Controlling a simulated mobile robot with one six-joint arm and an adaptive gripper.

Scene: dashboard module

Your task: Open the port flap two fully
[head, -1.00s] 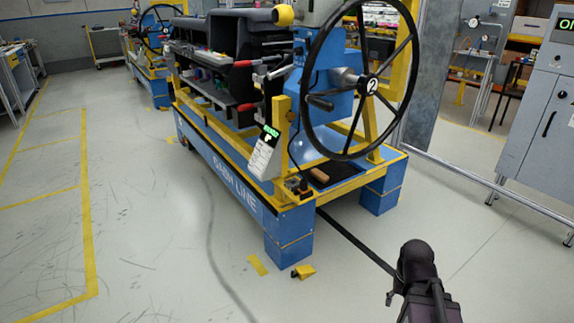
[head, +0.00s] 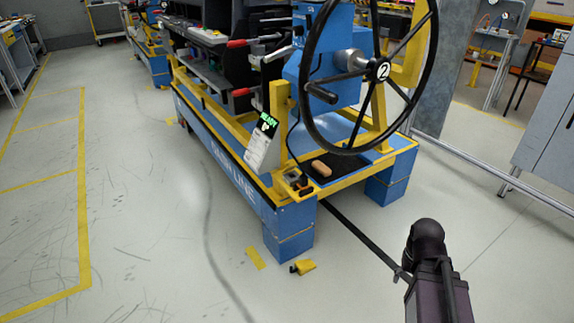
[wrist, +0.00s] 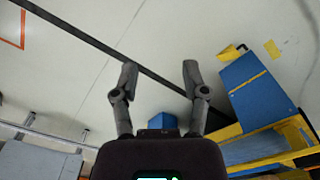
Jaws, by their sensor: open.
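The dashboard module (head: 193,66) is a dark unit on a blue and yellow stand, at the upper middle of the head view. Its left side carries colored parts and red-handled clamps. I cannot make out which part is port flap two at this size. My gripper (wrist: 157,72) shows in the wrist view with its two dark fingers apart and nothing between them, over bare floor. In the head view only my dark arm (head: 437,285) shows at the lower right, well apart from the module.
A large black handwheel (head: 383,71) marked 2 stands at the stand's near end. A yellow piece (head: 304,267) lies on the floor by the blue leg (head: 289,232). A grey cabinet (head: 548,140) stands right. The left floor is clear.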

